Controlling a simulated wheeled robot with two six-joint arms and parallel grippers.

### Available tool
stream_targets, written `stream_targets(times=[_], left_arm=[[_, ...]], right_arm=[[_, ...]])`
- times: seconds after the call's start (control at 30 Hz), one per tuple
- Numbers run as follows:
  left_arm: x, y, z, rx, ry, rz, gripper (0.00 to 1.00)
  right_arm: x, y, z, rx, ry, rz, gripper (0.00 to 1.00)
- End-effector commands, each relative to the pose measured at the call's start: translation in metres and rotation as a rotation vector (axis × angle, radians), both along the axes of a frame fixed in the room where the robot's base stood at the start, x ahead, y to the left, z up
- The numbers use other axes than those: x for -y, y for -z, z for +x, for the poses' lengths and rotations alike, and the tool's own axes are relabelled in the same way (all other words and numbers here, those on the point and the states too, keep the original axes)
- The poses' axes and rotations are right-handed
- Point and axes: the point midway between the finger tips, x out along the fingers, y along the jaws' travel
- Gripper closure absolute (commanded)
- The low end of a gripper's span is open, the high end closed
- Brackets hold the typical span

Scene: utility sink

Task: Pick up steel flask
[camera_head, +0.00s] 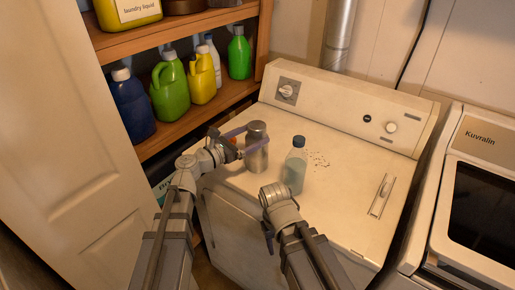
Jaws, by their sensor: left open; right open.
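The steel flask (257,157) stands upright on top of the white machine, near its left edge. My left gripper (258,136) reaches it from the left and is open, with one finger on the far side and one across the near side of the flask. The fingers overlap the flask in this view; I cannot tell whether they touch it. My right gripper (268,234) is low in front of the machine's front edge, mostly hidden behind its own wrist, with nothing seen in it.
A clear bottle with a blue cap (295,168) stands right of the flask. Dark specks (319,160) lie beside it. An orange item (233,143) is partly hidden behind my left gripper. Shelves with several jugs (171,90) are at left. The white machine's top (345,190) is clear toward the right.

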Motion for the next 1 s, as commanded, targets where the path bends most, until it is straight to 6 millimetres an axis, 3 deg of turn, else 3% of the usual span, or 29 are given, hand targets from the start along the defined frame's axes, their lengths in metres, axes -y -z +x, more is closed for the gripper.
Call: stream_targets(times=[0.17,0.5,0.73,1.0], left_arm=[[0.005,0.000,0.004,0.000,0.002,0.000,0.00],[0.038,0.000,0.033,0.000,0.002,0.000,0.00],[0.039,0.000,0.033,0.000,0.001,0.000,0.00],[0.039,0.000,0.033,0.000,0.001,0.000,0.30]], right_arm=[[0.000,0.000,0.000,0.000,0.000,0.000,0.50],[0.000,0.000,0.000,0.000,0.000,0.000,0.50],[0.000,0.000,0.000,0.000,0.000,0.000,0.50],[0.000,0.000,0.000,0.000,0.000,0.000,0.50]])
